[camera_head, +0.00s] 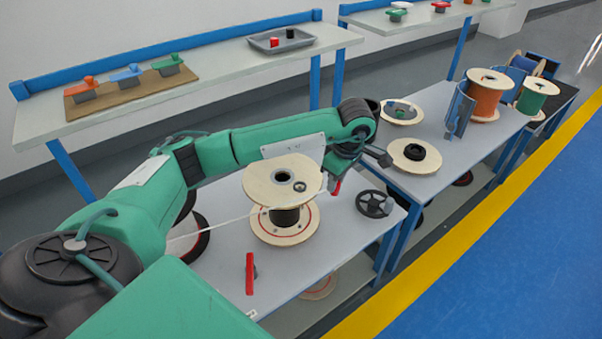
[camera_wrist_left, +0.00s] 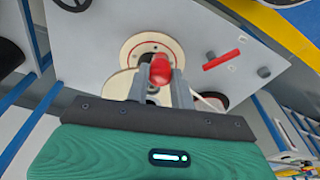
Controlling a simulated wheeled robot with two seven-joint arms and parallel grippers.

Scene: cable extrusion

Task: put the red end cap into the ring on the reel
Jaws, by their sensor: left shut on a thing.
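My left gripper (camera_head: 338,178) is just right of the wooden reel (camera_head: 262,187), near the edge of its top flange. It is shut on the red end cap (camera_wrist_left: 160,72), which sits between the two fingers in the left wrist view. In the head view a bit of the cap (camera_head: 337,187) shows below the gripper. A small dark ring (camera_head: 300,187) sits on the right part of the reel's top flange, beside the centre hole. The cap is apart from the ring, to its right. My right gripper is in no view.
A white cable (camera_head: 220,221) runs left from the reel. A red-handled tool (camera_head: 250,275) and a black handwheel (camera_head: 374,204) are on the grey table (camera_head: 317,250). More reels stand on the right. A tray (camera_head: 262,47) with red and black pieces is on the back shelf.

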